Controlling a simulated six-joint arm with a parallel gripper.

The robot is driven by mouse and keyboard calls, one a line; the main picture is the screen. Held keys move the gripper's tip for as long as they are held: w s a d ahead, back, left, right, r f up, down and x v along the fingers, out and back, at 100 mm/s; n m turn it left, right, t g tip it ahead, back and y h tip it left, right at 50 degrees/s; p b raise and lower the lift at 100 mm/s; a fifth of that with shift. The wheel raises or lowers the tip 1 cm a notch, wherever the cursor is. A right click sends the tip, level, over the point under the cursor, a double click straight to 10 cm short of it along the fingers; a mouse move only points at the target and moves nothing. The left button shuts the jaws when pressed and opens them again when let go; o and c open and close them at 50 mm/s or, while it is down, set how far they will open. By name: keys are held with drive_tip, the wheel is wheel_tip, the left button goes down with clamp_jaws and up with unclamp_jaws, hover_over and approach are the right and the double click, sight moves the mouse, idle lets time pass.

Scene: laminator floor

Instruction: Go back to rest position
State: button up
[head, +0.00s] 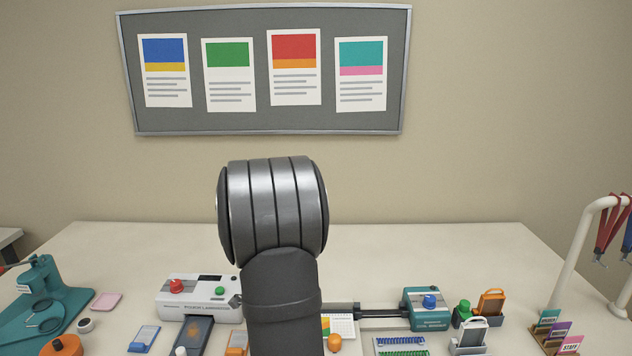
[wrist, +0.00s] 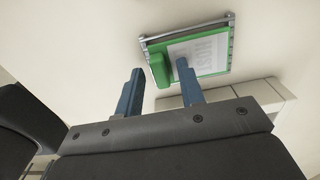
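My arm rises in the middle of the head view and hides part of the table behind it; my gripper is not visible there. In the wrist view my gripper (wrist: 160,92) has two blue fingers spread well apart, with nothing held between them. Beyond the fingers is a green-edged board with a pale printed sheet (wrist: 208,50) and a green block (wrist: 159,70) at its left end. The right fingertip overlaps the sheet in the picture; I cannot tell how far apart they are.
On the table (head: 440,245) stand a white laminator (head: 195,295), a teal machine (head: 427,308), a teal press (head: 45,300) at left, an orange badge holder (head: 491,302), a card rack (head: 556,335) and a white stand (head: 575,250) with lanyards. The table's back strip is clear.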

drive_tip(key=shift+r, duration=2)
drive_tip(key=shift+f, duration=0.1)
